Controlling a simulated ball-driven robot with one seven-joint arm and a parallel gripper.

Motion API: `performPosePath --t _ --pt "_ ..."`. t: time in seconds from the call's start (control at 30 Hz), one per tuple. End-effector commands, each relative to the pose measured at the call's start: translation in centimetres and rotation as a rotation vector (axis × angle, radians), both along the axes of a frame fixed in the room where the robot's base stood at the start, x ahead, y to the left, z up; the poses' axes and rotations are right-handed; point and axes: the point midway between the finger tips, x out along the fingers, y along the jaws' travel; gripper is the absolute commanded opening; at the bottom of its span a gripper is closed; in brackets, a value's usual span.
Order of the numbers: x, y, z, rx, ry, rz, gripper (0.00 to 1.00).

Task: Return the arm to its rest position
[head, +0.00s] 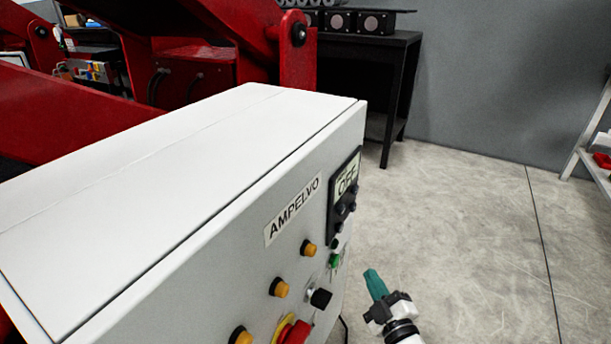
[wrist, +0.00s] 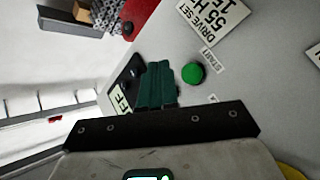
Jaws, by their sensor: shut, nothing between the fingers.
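My gripper (head: 372,284) has teal fingers and is in the head view at the lower middle, to the right of the control box's front panel. In the wrist view my gripper (wrist: 156,70) shows its fingers together, with nothing between them. The light grey control box (head: 180,165) carries the label AMPELVO and a display (head: 347,180) reading OFF. A green button (wrist: 193,74) with a START label is beside the fingertips in the wrist view. Whether the fingers touch the panel cannot be told.
The panel also has amber buttons (head: 280,288), a black knob (head: 320,298) and a red emergency stop (head: 295,333). A red machine (head: 75,110) stands behind the box. A black table (head: 395,85) and a shelf (head: 590,150) stand farther off. Floor to the right is clear.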

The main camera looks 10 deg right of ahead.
Motion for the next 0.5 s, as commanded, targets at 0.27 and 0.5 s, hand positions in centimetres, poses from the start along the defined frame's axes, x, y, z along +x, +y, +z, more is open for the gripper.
performPosePath --t 0.27,0.5 --pt "-2.5 -4.5 -2.5 0.096 0.193 -0.164 0.0" --pt "-9.4 -9.2 -6.8 0.284 0.534 -0.4 0.0"
